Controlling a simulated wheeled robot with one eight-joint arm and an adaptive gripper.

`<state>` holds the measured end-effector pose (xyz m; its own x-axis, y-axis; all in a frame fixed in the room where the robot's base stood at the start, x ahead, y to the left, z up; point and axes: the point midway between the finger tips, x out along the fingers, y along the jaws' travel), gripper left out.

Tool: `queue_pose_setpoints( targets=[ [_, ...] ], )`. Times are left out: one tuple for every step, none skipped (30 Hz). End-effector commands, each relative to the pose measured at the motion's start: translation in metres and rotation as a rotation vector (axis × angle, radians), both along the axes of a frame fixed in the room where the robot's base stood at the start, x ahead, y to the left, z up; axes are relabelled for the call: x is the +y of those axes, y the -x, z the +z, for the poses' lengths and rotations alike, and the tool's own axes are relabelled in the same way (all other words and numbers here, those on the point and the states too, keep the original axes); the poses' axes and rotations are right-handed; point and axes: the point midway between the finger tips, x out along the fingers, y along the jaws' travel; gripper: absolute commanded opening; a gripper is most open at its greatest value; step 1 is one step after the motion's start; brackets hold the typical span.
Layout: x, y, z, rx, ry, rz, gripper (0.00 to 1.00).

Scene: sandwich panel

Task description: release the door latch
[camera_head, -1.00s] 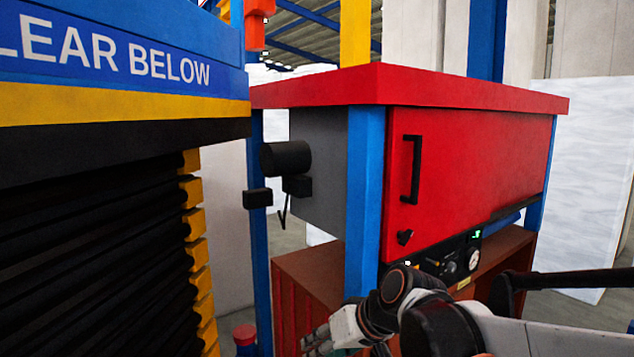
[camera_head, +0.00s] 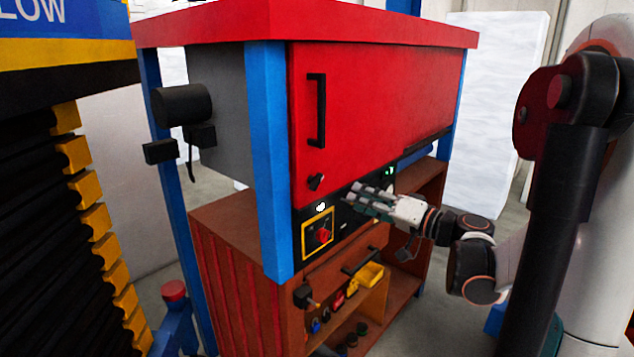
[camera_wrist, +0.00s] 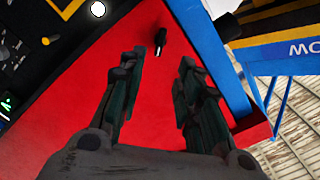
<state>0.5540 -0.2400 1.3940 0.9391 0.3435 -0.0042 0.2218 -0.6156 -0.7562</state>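The red door (camera_head: 375,100) is closed on the cabinet front, with a vertical black handle (camera_head: 317,110) near its left edge. The small black latch (camera_head: 316,182) sits on the door below the handle. My gripper (camera_head: 352,195) is in front of the control panel, right of the latch and apart from it in the head view. In the wrist view, my gripper (camera_wrist: 161,57) has its two fingers spread with nothing between them. The latch (camera_wrist: 160,41) shows ahead, between and just beyond the fingertips. The handle cannot be made out there.
A black control panel with a red switch (camera_head: 323,234) lies below the door. Brown shelving (camera_head: 235,290) with a yellow bin (camera_head: 368,276) is underneath. A blue post (camera_head: 268,160) stands left of the door. Black bellows (camera_head: 40,230) are at far left.

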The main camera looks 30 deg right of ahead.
Motion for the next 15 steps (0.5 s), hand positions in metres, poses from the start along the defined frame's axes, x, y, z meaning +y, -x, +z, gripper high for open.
queue_pose_setpoints(
  targets=[
    [-0.001,-0.001,0.001,-0.004,-0.002,-0.002,0.32],
    [-0.001,-0.002,0.001,-0.006,-0.002,-0.003,0.32],
    [0.0,-0.005,0.001,-0.007,-0.002,-0.002,0.32],
    [0.001,-0.007,0.001,-0.007,-0.002,-0.002,0.32],
    [0.003,-0.011,0.001,-0.006,-0.002,-0.001,0.32],
    [0.005,-0.016,0.001,-0.006,-0.002,0.0,0.32],
    [0.007,-0.021,0.001,-0.005,-0.002,0.001,0.32],
    [0.009,-0.026,0.001,-0.005,-0.002,0.001,0.32],
    [0.012,-0.033,0.001,-0.005,-0.002,0.002,0.32],
    [0.014,-0.039,0.001,-0.005,-0.002,0.002,0.32],
    [0.016,-0.045,0.001,-0.005,-0.002,0.002,0.32],
    [0.019,-0.052,0.001,-0.005,-0.002,0.002,0.32],
    [0.021,-0.058,0.001,-0.005,-0.002,0.002,0.32],
    [0.023,-0.064,0.001,-0.005,-0.002,0.002,0.32],
    [0.025,-0.071,0.001,-0.004,-0.001,0.001,0.32]
  ],
)
